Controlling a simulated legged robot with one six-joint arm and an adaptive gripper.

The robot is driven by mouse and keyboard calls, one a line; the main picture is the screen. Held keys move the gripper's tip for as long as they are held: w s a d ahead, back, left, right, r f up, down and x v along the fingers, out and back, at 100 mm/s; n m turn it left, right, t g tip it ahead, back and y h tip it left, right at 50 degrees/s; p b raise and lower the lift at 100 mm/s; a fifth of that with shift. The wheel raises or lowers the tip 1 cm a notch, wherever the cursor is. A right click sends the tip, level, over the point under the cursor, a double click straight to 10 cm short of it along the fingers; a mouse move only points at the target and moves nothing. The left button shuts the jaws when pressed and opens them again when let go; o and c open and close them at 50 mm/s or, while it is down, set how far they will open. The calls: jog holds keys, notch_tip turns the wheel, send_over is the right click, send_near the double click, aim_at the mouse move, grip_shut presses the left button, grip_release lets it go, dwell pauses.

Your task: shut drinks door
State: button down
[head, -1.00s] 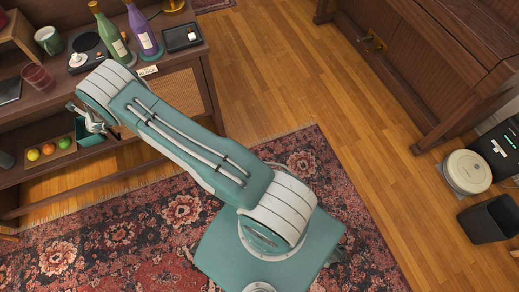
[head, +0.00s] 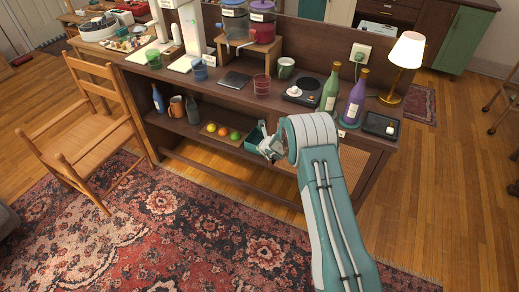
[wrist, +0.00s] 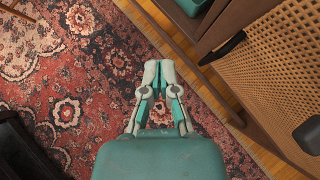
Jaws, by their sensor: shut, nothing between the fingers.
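The drinks cabinet (head: 275,100) is a long dark wood unit. Its woven cane door (head: 362,168) shows at the right end, partly hidden by my arm. In the wrist view the cane door (wrist: 275,65) fills the right side, with a dark handle (wrist: 222,47) near its upper left edge. I cannot tell how far the door stands from its frame. My gripper (head: 268,150) is in front of the open shelf, left of the door. In the wrist view my gripper (wrist: 159,67) is shut and empty over the rug, apart from the door.
A teal bin (head: 252,137) and a fruit tray (head: 222,134) are on the lower shelf. Bottles, a hot plate (head: 303,93) and a lamp (head: 405,55) stand on top. A wooden chair (head: 92,135) is at left. The patterned rug (head: 170,235) in front is clear.

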jog(key=s+a+r+n+y, duration=0.1)
jog(key=s+a+r+n, duration=0.15)
jog(key=r, duration=0.55)
jog(key=s+a+r+n+t+y, duration=0.1)
jog(key=s+r+n, duration=0.2)
jog(key=r, duration=0.5)
jog(key=s+a+r+n+y, duration=0.1)
jog(key=s+r+n, duration=0.2)
jog(key=r, duration=0.5)
jog(key=s+r+n+g+y, duration=0.1)
jog(key=s+r+n, duration=0.75)
jog(key=r, duration=0.25)
jog(key=s+d+r+n+g+h, duration=0.15)
jog(key=s+n, duration=0.25)
jog(key=s, duration=0.4)
jog(key=s+d+r+n+g, duration=0.1)
jog(key=s+d+r+n, duration=0.25)
jog(key=s, duration=0.45)
jog(key=s+d+f+n+h, duration=0.1)
jog(key=s+d+n+h, duration=0.1)
jog(key=s, duration=0.5)
jog(key=s+d+f+n+h, duration=0.1)
jog(key=s+d+n+h, duration=0.2)
jog(key=s+d+n, duration=0.2)
jog(key=s+d, duration=0.2)
jog(key=shift+s+d+h, duration=0.2)
jog(key=shift+d+h, duration=0.1)
jog(key=shift+h, duration=0.05)
